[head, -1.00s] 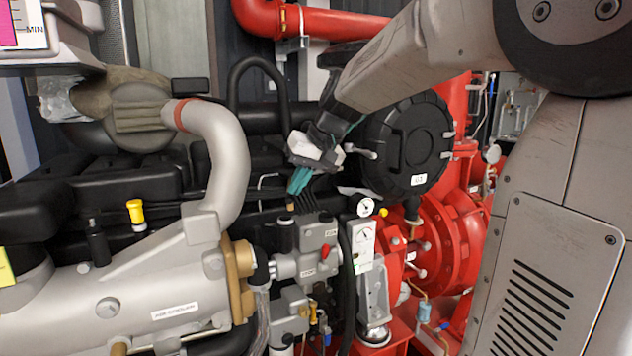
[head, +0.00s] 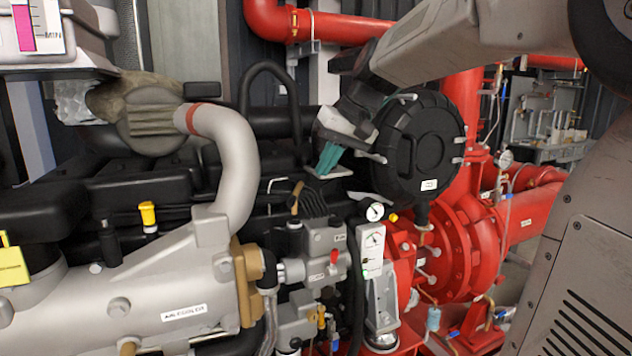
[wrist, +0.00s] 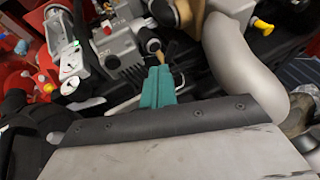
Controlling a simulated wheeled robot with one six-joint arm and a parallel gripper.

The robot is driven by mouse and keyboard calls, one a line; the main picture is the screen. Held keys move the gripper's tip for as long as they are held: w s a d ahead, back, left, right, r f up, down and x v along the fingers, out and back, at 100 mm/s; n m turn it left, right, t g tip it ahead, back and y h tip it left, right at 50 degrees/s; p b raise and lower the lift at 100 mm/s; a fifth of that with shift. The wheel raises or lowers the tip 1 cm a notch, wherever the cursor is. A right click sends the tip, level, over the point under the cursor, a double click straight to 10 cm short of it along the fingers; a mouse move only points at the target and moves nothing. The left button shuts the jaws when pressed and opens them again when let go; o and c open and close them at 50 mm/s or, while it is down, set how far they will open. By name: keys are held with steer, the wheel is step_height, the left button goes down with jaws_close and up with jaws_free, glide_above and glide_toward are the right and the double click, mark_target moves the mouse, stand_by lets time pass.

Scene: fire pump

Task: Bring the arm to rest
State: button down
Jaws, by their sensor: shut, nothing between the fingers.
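My gripper (head: 328,158) has teal fingers and points down, in front of the black engine parts and just left of the round black cover (head: 420,147). In the wrist view its teal fingers (wrist: 158,87) are together, with nothing between them. They appear above a valve block (wrist: 122,50) with a red knob. In the head view the grey valve block (head: 325,250) is below the fingers, apart from them. My arm reaches in from the upper right.
A silver curved pipe (head: 235,155) and a large silver cylinder (head: 130,300) fill the left. Gauges (head: 375,212) stand below the gripper. Red pump casing (head: 455,250) and red pipes (head: 335,25) lie to the right and above. The engine is crowded close around the gripper.

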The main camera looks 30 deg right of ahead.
step_height(320, 180, up, 5)
steer(key=s, duration=0.3)
steer(key=s+a+f+n+g+h, duration=0.1)
steer(key=s+a+f, duration=0.4)
steer(key=s+f, duration=0.5)
steer(key=s+a+f+n+g+h, duration=0.1)
steer(key=s+a+f, duration=0.4)
steer(key=s+f, duration=0.6)
steer(key=shift+s+f+g+h, duration=0.15)
steer(key=shift+s+g+h, duration=0.5)
steer(key=shift+s, duration=0.3)
